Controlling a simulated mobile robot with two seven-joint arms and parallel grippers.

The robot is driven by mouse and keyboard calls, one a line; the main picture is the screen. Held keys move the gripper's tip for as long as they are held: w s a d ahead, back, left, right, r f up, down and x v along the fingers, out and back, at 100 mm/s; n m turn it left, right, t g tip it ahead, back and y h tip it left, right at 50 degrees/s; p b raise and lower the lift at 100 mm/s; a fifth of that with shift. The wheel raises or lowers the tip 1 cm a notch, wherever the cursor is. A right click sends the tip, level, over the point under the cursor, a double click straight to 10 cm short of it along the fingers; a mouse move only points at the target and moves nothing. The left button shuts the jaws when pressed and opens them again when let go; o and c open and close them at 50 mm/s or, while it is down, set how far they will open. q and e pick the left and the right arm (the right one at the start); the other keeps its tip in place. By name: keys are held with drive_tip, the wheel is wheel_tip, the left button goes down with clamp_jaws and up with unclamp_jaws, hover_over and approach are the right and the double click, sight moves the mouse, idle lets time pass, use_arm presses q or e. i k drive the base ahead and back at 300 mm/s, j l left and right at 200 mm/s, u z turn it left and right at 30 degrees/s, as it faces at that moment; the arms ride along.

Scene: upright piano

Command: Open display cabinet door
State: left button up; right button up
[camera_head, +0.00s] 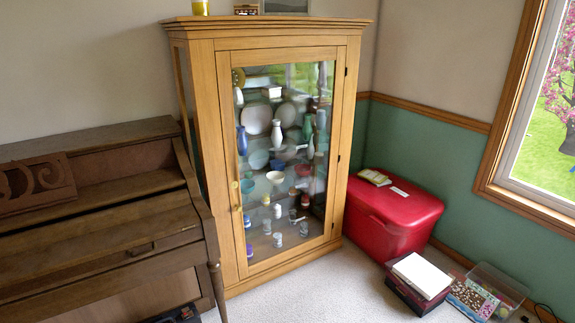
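The display cabinet (205,110) is a tall light-wood case standing in the corner. Its glass-fronted door (228,130) looks shut, with its wooden frame flush against the case. A small brass-coloured handle or lock plate (235,190) is on the left side of the door frame. Small dark hinges show on the right side. Behind the glass are vases, plates, bowls and cups on shelves; reflections blur some of them. Neither of my grippers is in view.
A brown upright piano (100,240) stands close to the cabinet's left side. A red chest (395,215) stands to its right, with a book stack (420,275) and a clear plastic bin (490,290) in front. Carpet (330,290) before the cabinet is clear.

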sight(225, 60)
drive_tip(key=i+l+u, duration=0.25)
drive_tip(key=i+l, duration=0.8)
drive_tip(key=i+l+u, duration=0.1)
drive_tip(key=i+l, duration=0.15)
drive_tip(key=i, duration=0.3)
drive_tip(key=i+l+u, duration=0.1)
drive_tip(key=i+l, duration=0.2)
drive_tip(key=i, duration=0.2)
drive_tip(key=i+l+u, duration=0.1)
drive_tip(key=i+l, duration=0.2)
drive_tip(key=i, duration=0.25)
